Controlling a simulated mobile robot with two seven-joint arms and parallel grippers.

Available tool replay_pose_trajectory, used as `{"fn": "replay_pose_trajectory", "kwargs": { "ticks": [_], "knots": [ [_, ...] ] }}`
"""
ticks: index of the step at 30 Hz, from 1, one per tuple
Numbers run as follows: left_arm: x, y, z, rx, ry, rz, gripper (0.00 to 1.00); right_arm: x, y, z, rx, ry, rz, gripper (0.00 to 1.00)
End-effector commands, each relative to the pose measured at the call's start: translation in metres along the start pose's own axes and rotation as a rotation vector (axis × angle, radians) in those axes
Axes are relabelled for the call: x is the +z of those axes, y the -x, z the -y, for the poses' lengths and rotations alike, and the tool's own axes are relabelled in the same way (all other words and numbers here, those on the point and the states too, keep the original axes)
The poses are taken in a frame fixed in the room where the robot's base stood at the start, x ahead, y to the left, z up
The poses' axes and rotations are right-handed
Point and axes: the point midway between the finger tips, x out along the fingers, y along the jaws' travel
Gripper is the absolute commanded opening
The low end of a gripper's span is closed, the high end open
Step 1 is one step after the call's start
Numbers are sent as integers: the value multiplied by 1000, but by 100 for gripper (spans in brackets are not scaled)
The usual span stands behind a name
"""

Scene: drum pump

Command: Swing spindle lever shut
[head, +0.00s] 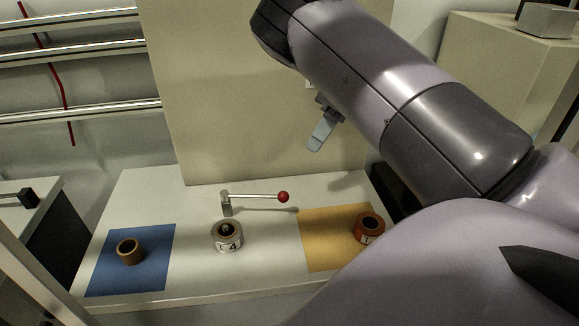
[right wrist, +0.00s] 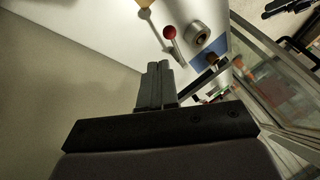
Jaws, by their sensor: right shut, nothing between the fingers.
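The spindle lever (head: 252,196) is a thin metal rod on a small grey post (head: 226,203) at the middle of the white bench. It points right in the head view and ends in a red ball knob (head: 283,197). The knob also shows near the top of the right wrist view (right wrist: 170,32). A pale ring marked 4 (head: 228,240) stands just in front of the post. My right gripper (head: 318,140) is above and behind the knob, apart from it. Its fingers (right wrist: 159,66) are shut and empty. My left gripper is not in view.
A blue mat (head: 155,277) with a tan ring (head: 130,253) lies at the left. A yellow mat (head: 320,245) with an orange-brown ring (head: 368,226) lies at the right, partly behind my arm. A tall beige panel (head: 250,110) stands behind the bench.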

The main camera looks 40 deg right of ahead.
Motion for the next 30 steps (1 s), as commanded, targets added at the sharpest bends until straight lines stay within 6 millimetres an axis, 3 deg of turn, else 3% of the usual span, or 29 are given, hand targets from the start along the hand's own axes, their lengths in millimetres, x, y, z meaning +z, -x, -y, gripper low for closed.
{"fn": "replay_pose_trajectory", "kwargs": {
  "ticks": [8, 21, 30],
  "knots": [
    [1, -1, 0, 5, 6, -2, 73, 1, -6, -1, 1, 0, 3, 0],
    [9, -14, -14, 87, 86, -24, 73, 3, -80, -1, 2, 1, 5, 0],
    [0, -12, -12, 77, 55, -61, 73, 2, -100, -1, 4, 0, 4, 0]
  ]
}}
